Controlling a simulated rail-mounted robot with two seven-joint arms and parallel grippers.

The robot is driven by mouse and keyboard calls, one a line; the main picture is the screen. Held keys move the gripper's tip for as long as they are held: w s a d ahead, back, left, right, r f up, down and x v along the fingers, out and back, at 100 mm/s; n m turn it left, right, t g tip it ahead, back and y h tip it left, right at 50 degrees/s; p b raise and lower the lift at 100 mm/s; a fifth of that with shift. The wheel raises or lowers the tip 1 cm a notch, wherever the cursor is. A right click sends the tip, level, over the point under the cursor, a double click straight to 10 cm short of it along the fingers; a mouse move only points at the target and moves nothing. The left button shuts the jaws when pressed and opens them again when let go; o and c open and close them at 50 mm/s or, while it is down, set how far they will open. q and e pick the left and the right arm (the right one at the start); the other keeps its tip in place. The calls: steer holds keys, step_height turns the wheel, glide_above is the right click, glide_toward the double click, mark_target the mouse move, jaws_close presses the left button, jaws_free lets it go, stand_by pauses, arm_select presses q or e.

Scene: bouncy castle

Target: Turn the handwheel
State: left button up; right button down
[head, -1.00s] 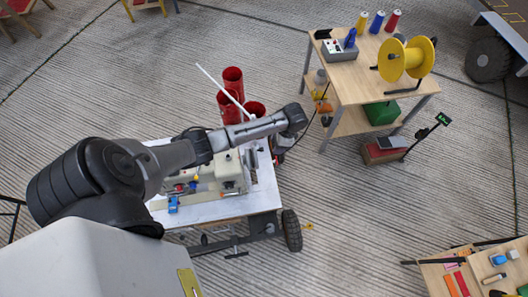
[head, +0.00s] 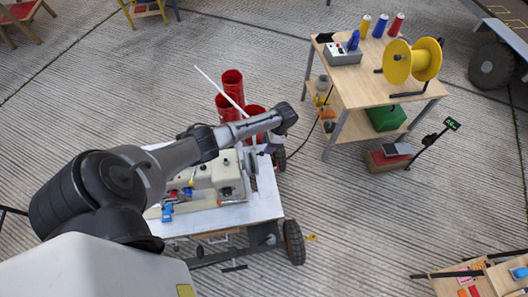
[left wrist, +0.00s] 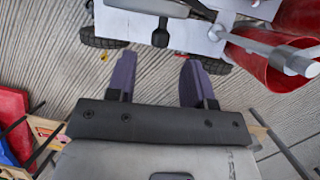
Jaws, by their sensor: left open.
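A cream sewing machine (head: 215,175) stands on the white-topped cart (head: 265,205). Its right end is partly behind my left arm, and I cannot make out the handwheel clearly in the head view. My left gripper (head: 277,148) is at the cart's right side, largely hidden below the arm's end. In the left wrist view the two dark purple fingers (left wrist: 160,82) are apart with nothing between them. A dark, rounded part on a bar (left wrist: 160,35) shows just beyond the fingertips; I cannot tell whether it belongs to the handwheel. My right gripper is out of view.
Red cylinders (head: 232,83) stand behind the cart, with a pale rod slanting across them. A wooden table (head: 375,85) with a yellow spool (head: 410,62) stands at the right. Another table (head: 470,283) is at lower right.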

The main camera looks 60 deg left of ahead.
mark_target(262, 155)
arm_select(q)
steer(key=shift+b+x, duration=0.4)
steer(key=shift+x, duration=1.9)
steer(key=shift+c, duration=0.5)
jaws_close()
steer(key=shift+d+r+p, duration=0.15)
steer(key=shift+r+p, duration=0.15)
steer(key=shift+p, duration=0.45)
steer(key=y+p, duration=0.1)
steer(key=p, duration=0.1)
steer(key=d+y+p, duration=0.1)
steer(key=p, duration=0.1)
steer(key=t+y+p, duration=0.1)
steer(key=p, duration=0.1)
steer(key=shift+s+d+r+n+y, duration=0.25)
steer(key=shift+r+n+y, duration=0.05)
steer(key=shift+r+n, duration=0.1)
steer(key=shift+s+d+f+n+t+y+p, duration=0.15)
steer(key=shift+d+y+p, duration=0.2)
steer(key=shift+y, duration=0.3)
steer(key=shift+s+d+f+n+t+y+p, duration=0.1)
steer(key=shift+d+n+t+y+p, duration=0.1)
steer(key=shift+y+p, duration=0.35)
steer(key=shift+s+d+f+n+t+y+p, duration=0.15)
steer(key=shift+d+y+p, duration=0.1)
steer(key=shift+y, duration=0.55)
steer(key=shift+w, duration=0.1)
